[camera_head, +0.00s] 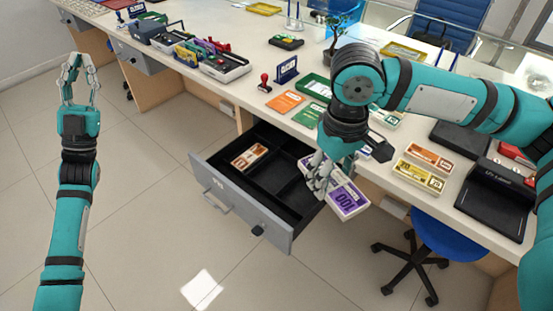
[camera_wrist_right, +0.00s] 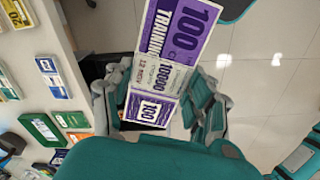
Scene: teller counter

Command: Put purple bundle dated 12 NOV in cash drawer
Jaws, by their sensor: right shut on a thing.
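The purple bundle (camera_head: 348,200), marked 100, is in my right gripper (camera_head: 320,182). In the right wrist view the same bundle (camera_wrist_right: 168,62) lies between the fingers, and its band seems to read 12 NOV. The bundle is tilted and sits above the right edge of the open cash drawer (camera_head: 225,203); part of it is hidden by my fingers. The drawer is pulled out, has black compartments, and holds an orange-brown bundle (camera_head: 249,157) in the far left part. My left gripper (camera_head: 79,66) is open and empty, over the floor at left.
Orange-brown (camera_head: 429,157) and yellow (camera_head: 419,177) bundles lie on the counter right of my right arm, near a black device (camera_head: 492,200). A blue chair (camera_head: 449,235) stands below. Several drawer compartments look empty.

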